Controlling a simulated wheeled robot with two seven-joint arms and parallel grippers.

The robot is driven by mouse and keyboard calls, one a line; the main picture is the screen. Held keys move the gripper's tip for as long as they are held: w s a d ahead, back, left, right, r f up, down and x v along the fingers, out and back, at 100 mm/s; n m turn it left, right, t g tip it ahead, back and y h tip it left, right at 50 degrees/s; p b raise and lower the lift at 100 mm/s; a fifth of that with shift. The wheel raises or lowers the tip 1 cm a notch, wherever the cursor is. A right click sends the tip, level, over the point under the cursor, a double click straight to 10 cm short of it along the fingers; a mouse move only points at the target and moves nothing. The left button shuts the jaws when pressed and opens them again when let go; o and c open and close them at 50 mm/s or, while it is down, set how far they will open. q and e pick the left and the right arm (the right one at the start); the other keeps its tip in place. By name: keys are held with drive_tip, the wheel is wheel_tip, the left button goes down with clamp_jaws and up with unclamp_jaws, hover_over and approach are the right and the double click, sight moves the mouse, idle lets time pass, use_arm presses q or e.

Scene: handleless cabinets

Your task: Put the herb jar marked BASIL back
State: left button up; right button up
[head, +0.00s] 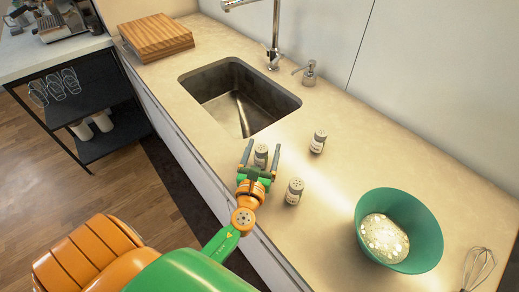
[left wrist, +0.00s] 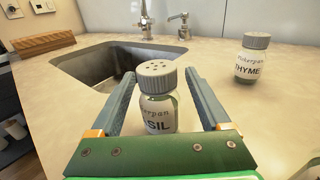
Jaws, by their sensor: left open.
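The basil jar (head: 261,157) is a small clear jar with a grey perforated cap, upright on the counter near the sink's front right corner. My left gripper (head: 262,146) is open, with one finger on each side of this jar; gaps show between the fingers and the jar. My right gripper is not in view.
A jar marked THYME (left wrist: 252,60) stands right of the basil jar. Another similar jar (head: 294,192) stands nearer the front edge, label unreadable. A sink (head: 215,78), green bowl (head: 427,235), whisk (head: 478,266), soap dispenser (head: 309,73) and wooden board (head: 157,37) are around.

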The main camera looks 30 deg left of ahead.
use_arm(q)
drive_tip(key=b+v, duration=0.2)
drive_tip(key=v, duration=0.8)
drive_tip(key=shift+s+f+b, duration=0.15)
drive_tip(key=shift+s+b, duration=0.15)
drive_tip(key=shift+s+d, duration=0.15)
drive_tip(key=shift+s, duration=0.2)
